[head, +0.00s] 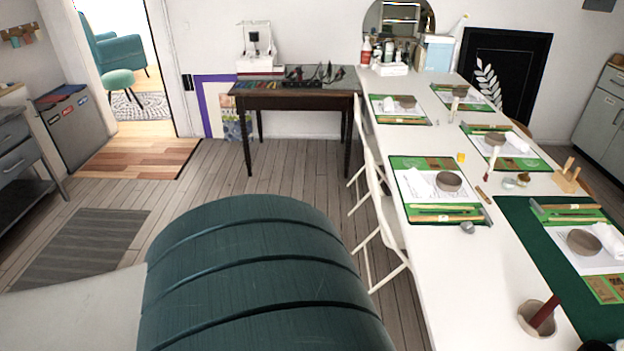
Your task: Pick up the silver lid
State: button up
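A small silver-grey round thing (467,227) lies on the long white table, just beyond the near edge of a green place mat. A second small silvery round thing (508,183) sits farther along the table, beside a small brown-topped pot (523,180). Both are too small for me to tell which is the silver lid. My gripper does not show in this view.
The white table (440,269) runs along the right, with several green mats holding clay bowls and tools. White chairs (385,232) line its left side. A large dark teal ribbed, rounded form (255,265) fills the near middle. Wooden floor (215,170) is open beyond it.

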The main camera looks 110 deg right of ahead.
aim_at(467, 228)
jog(key=u, duration=2.85)
jog(key=k, duration=2.85)
jog(key=u, duration=1.7)
jog(key=i, duration=1)
